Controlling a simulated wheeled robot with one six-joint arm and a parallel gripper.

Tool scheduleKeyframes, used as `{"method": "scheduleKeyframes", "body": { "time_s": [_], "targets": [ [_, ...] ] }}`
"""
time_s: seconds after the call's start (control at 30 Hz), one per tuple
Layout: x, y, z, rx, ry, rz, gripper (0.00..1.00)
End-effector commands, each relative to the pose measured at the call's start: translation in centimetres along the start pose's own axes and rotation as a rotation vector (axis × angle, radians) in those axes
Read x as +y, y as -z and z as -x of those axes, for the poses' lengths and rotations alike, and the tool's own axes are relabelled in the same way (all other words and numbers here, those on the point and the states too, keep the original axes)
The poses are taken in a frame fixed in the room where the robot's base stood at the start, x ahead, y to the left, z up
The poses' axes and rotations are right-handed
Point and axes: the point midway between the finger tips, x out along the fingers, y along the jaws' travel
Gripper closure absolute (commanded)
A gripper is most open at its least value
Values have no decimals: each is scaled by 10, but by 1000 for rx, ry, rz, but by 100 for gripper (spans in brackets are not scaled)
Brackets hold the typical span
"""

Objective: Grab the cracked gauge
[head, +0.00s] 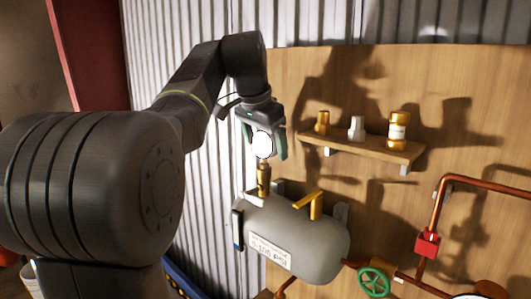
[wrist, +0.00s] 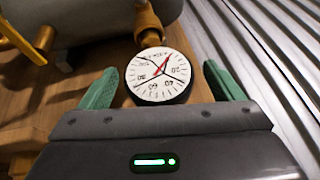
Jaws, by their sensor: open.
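The gauge (head: 262,145) has a round white dial and stands on a brass fitting (head: 263,178) on top of a grey tank (head: 300,235). In the wrist view the gauge (wrist: 161,75) shows black marks, a red needle and dark lines across its face. My gripper (head: 265,152) is open, with its green fingers on either side of the gauge. In the wrist view both fingertips of my gripper (wrist: 160,78) stand apart from the dial, with a gap on each side. The back of the gauge is hidden.
A yellow lever (head: 315,206) rises from the tank to the right of the gauge. A wooden shelf (head: 365,147) with brass and white fittings is on the wooden panel. A green valve wheel (head: 374,282) and copper pipes (head: 440,195) are at lower right. Corrugated metal (wrist: 260,50) stands close by.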

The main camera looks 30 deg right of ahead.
Motion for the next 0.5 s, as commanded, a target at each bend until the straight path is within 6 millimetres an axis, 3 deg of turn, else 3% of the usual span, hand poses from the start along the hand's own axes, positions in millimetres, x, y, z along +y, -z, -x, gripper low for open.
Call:
{"method": "scheduleKeyframes", "body": {
  "time_s": [0.13, 0.37, 0.5],
  "targets": [
    [0, 0, -13, -1, -1, 0, 14],
    [0, 0, -14, -1, 0, 0, 14],
    [0, 0, -14, 0, 0, 0, 41]
  ]
}}
